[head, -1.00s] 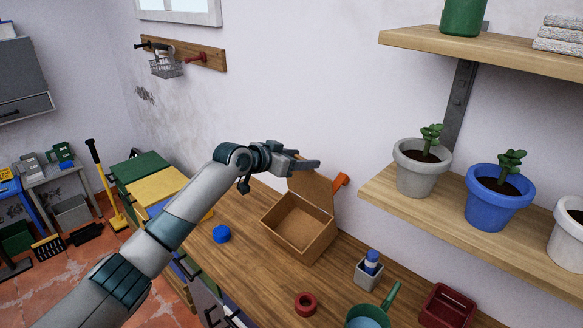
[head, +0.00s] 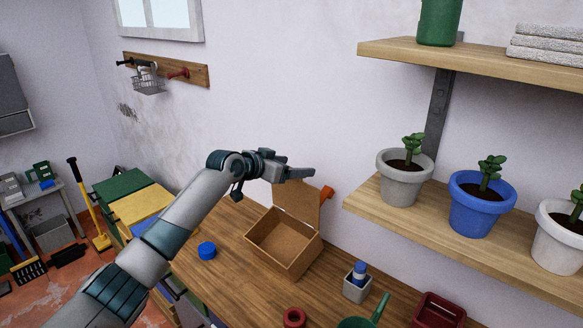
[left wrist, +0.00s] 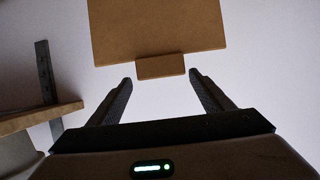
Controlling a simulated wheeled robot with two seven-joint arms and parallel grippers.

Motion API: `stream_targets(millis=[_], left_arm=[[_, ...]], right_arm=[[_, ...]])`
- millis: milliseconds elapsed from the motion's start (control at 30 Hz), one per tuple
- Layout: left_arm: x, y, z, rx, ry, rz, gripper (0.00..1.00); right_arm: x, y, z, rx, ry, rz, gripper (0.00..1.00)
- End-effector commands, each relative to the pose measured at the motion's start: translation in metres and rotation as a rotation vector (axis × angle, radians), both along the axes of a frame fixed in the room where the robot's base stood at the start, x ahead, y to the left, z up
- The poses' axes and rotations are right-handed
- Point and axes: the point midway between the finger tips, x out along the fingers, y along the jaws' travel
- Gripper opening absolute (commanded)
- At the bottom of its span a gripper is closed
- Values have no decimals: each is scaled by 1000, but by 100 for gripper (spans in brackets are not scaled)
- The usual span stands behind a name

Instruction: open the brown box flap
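The brown box (head: 284,258) stands on the wooden workbench with its inside showing, empty as far as I see. Its flap (head: 298,206) stands raised at the back edge, close to the wall. My left gripper (head: 312,173) is just above the top of the flap, pointing right. In the left wrist view, the flap (left wrist: 157,30) with its small tab (left wrist: 160,66) lies ahead of the fingers. The two fingers (left wrist: 162,88) are spread apart with nothing between them. My right gripper is not in view.
An orange item (head: 327,192) is beside the flap. A blue lid (head: 207,250) lies left of the box. A grey holder (head: 357,287), a red ring (head: 294,317) and a red tray (head: 438,309) are to the right. A shelf (head: 440,225) with potted plants juts out at right.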

Motion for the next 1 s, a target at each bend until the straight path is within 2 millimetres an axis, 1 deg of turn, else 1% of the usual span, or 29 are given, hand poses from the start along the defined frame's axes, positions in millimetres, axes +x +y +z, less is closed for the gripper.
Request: stream_targets(millis=[267,467,667,1000], left_arm=[[-1,2,-2,3,2,1,73],[-7,10,1,2,2,1,73],[-21,26,9,4,0,1,73],[-60,65,31,3,-2,1,73]], right_arm=[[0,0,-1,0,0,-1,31],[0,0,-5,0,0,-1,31],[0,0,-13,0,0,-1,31],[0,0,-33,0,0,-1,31]])
